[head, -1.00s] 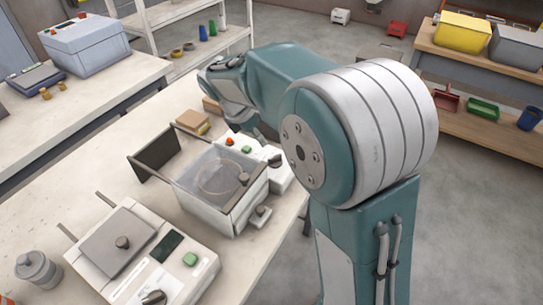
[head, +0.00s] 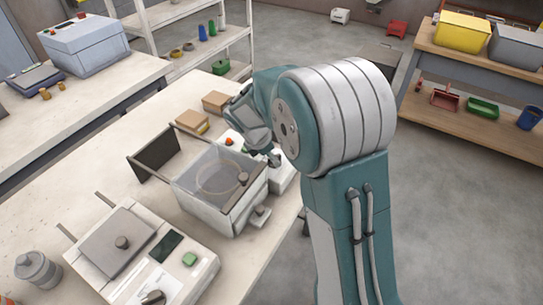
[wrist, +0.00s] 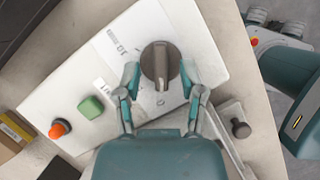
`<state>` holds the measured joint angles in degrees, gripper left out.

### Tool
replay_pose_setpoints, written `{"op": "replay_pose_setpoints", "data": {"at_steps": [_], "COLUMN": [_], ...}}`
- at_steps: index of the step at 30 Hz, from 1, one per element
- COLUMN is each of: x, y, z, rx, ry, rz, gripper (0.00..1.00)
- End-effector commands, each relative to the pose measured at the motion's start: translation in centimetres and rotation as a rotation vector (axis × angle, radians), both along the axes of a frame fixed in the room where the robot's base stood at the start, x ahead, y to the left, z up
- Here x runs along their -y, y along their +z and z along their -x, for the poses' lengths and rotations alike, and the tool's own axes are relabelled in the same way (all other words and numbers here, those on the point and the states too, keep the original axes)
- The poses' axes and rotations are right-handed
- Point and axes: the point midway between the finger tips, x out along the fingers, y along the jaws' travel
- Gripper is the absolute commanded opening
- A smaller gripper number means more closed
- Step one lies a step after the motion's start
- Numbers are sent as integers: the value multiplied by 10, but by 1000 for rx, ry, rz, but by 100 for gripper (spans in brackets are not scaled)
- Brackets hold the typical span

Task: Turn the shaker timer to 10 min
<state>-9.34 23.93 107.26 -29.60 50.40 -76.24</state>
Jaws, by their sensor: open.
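The shaker timer is a round grey-brown dial (wrist: 160,65) with a raised grip bar, on a white panel (wrist: 85,65). The bar runs roughly up and down in the wrist view. Small dark marks sit around the dial, too small to read surely. My gripper (wrist: 160,72) is open, with one finger on each side of the dial. I cannot tell whether the fingers touch it. In the head view my gripper (head: 272,158) is low over the panel beside the clear-lidded box (head: 208,190), and hides the dial.
A green button (wrist: 91,107) and an orange-red button (wrist: 59,128) are on the same panel. A small dark knob (wrist: 240,128) stands close by the right finger. A second white machine (head: 150,255) is nearer on the bench. Cardboard boxes (head: 215,101) lie behind the panel.

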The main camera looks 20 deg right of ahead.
Motion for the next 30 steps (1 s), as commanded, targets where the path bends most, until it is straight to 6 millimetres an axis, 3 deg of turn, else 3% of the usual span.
{"op": "replay_pose_setpoints", "data": {"at_steps": [2,6,20,30], "x": [0,0,0,-1], "y": [0,0,0,0], "z": [0,0,-2,-4], "rx": [0,0,2,3], "ry": [0,0,-34,-249], "rz": [0,0,-1,0], "gripper": [51,0,0,0]}}
